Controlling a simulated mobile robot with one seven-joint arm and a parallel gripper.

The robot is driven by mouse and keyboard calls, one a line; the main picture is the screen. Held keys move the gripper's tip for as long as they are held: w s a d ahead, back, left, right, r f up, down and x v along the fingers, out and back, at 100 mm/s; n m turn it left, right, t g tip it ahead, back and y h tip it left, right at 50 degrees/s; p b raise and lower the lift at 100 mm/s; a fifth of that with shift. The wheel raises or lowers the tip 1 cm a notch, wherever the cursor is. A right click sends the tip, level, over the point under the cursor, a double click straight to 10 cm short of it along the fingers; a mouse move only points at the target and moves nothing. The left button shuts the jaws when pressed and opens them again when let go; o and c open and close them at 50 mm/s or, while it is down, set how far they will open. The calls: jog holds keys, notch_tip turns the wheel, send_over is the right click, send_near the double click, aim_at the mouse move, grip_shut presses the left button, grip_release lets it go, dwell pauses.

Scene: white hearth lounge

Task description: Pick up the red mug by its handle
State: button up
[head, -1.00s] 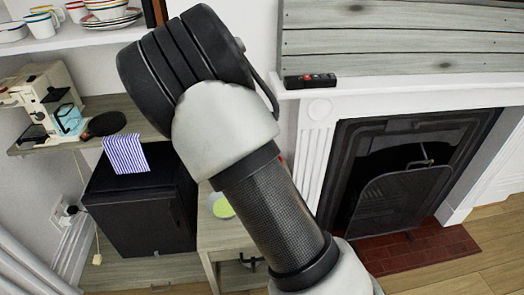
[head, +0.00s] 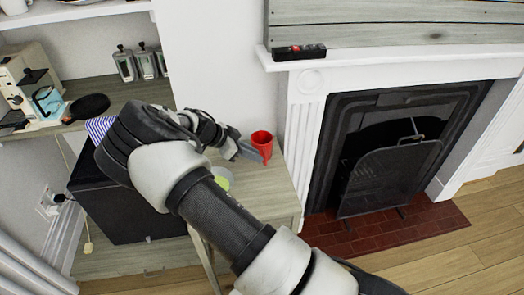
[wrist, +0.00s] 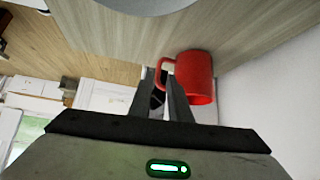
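The red mug (head: 262,139) stands upright on a small wooden table (head: 277,190), near the wall. In the wrist view, the mug (wrist: 200,78) is just ahead and to the right, with its handle (wrist: 162,72) on the side facing my fingers. My gripper (head: 251,155) is right beside the mug in the head view. In the wrist view my gripper (wrist: 160,70) looks open, with a narrow gap between the fingertips. The handle overlaps the fingertips there; whether they touch it I cannot tell.
A green and white dish (head: 223,180) lies on the same table, partly hidden by my arm. A fireplace (head: 395,160) stands to the right. A black cabinet (head: 125,210) is at left, below a shelf with a coffee machine (head: 30,85) and a black pan (head: 87,107).

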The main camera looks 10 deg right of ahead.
aim_at(266, 165)
jog(key=shift+x, duration=3.15)
jog(key=shift+s+r, duration=0.1)
jog(key=shift+s, duration=0.05)
jog(key=shift+c, duration=0.3)
grip_shut()
